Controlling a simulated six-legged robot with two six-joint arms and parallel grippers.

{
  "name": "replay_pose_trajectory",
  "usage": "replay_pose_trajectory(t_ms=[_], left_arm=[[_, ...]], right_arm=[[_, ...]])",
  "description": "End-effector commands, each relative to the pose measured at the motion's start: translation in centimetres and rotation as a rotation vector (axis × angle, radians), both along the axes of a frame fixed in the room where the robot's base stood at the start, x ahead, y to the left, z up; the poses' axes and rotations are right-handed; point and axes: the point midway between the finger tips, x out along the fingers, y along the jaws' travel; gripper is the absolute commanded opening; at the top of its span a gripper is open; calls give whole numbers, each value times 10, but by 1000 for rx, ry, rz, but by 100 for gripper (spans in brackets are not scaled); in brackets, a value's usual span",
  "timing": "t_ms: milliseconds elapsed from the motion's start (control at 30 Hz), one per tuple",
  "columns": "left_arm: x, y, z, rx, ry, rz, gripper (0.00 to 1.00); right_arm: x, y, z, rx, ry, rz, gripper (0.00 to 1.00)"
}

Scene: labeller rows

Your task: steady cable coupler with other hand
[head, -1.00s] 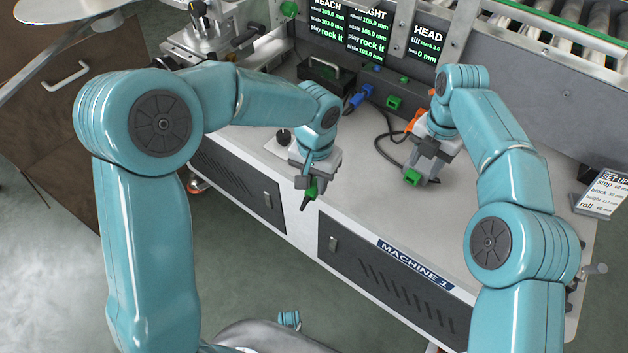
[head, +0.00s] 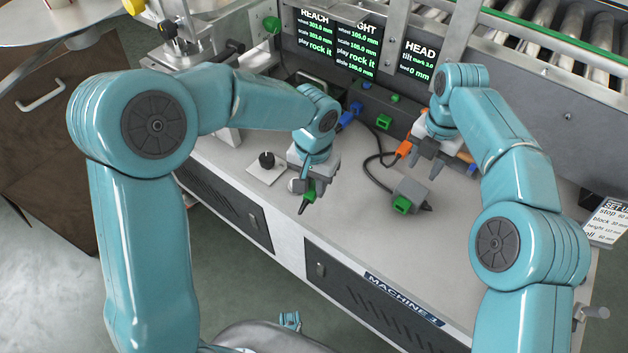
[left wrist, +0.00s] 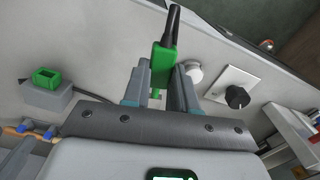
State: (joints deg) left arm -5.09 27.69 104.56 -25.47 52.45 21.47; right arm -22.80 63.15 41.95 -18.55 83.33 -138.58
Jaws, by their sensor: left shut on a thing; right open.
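The cable coupler, a grey block (head: 411,188) with a green socket (head: 402,204) on its front, lies on the machine's top with a black cable behind it. It also shows at the left of the left wrist view (left wrist: 58,100). My left gripper (head: 308,184) is shut on a green plug (left wrist: 163,65) with a black tapered end, held left of the coupler and apart from it. My right gripper (head: 424,168) is open and empty, just behind and above the coupler; I see no contact.
A black knob on a white plate (head: 267,160) is left of my left gripper. The back panel carries a blue connector (head: 346,117), a green socket (head: 384,122) and screens (head: 358,44). An orange connector (head: 403,148) is close to my right gripper. The worktop's front is clear.

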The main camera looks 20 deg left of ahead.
Motion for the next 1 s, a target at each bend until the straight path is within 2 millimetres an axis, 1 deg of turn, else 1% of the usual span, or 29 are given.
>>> replay_pose_trajectory(t_ms=[100, 133, 167, 200, 300, 367, 467, 800, 1000], left_arm=[[-1, 0, 0, 0, -1, 0, 0], [-2, 0, 0, 0, 0, 0, 0], [-2, 0, 0, 0, 0, 0, 0], [-2, 0, 0, 0, 0, 0, 0], [-3, 0, 0, 0, 0, 0, 0], [-3, 1, 0, 0, 0, 0, 0], [-4, 0, 0, 0, 0, 0, 0], [-3, 0, 0, 0, 0, 0, 0], [-1, 0, 0, 0, 0, 0, 0]], right_arm=[[-2, 0, 0, 0, 0, 0, 43], [-2, 0, 0, 0, -1, 0, 46], [-2, 0, 0, 1, -1, 0, 56], [-1, 1, 0, 0, 0, -1, 69], [-2, 2, -1, 0, 0, -2, 98], [-2, 2, -4, 0, 0, -2, 98], [-3, 1, -13, -1, 2, -2, 98], [-2, 1, -65, -1, 2, -3, 98], [0, 1, -84, -1, 1, -2, 98]])
